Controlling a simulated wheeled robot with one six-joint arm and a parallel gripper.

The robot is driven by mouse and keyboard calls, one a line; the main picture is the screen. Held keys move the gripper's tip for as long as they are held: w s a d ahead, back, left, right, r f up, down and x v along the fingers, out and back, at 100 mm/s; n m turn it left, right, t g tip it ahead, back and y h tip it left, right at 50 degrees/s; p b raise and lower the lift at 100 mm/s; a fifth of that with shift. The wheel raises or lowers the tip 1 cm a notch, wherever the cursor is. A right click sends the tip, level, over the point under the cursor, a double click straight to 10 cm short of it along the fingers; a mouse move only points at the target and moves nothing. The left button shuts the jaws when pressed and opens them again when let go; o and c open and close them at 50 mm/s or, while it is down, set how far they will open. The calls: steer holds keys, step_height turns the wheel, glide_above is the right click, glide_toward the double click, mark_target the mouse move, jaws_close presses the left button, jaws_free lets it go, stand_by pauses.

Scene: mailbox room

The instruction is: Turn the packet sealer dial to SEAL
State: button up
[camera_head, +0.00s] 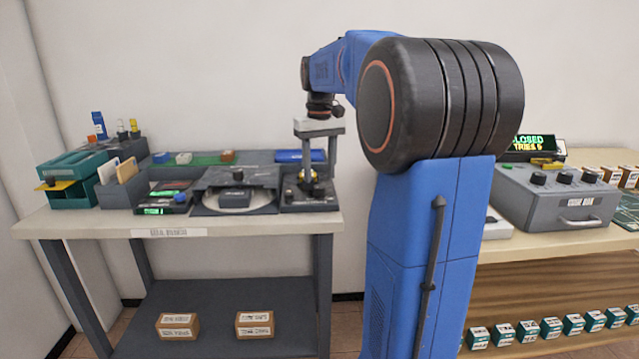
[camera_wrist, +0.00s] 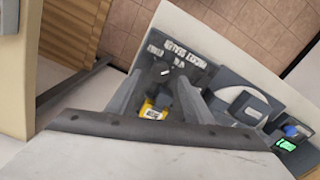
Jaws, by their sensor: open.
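The packet sealer (camera_head: 311,204), a dark grey unit, stands at the right end of the left bench, with pale lettering on its front. My gripper (camera_head: 318,174) points down over it, jaws open. In the wrist view the open fingers of my gripper (camera_wrist: 163,82) reach toward a small black dial (camera_wrist: 160,73) with a white mark, which shows between the fingertips. I cannot tell whether they touch it. Pale labels (camera_wrist: 182,54) lie beside the dial, too blurred to read for its setting. A yellow part (camera_wrist: 152,111) shows between the fingers, nearer the palm.
Left of the sealer is a grey unit with a round plate (camera_head: 236,199). Teal trays (camera_head: 68,192) stand at the bench's left end. A blue item (camera_head: 299,156) lies behind the sealer. A grey knobbed box (camera_head: 559,197) sits on the right bench.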

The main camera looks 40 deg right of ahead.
mark_target(320, 187)
steer(key=shift+f, duration=2)
steer(key=c, duration=1.1)
steer(key=shift+o, duration=0.2)
steer(key=shift+m, duration=0.7)
steer(key=o, duration=1.1)
steer(key=shift+c, duration=0.2)
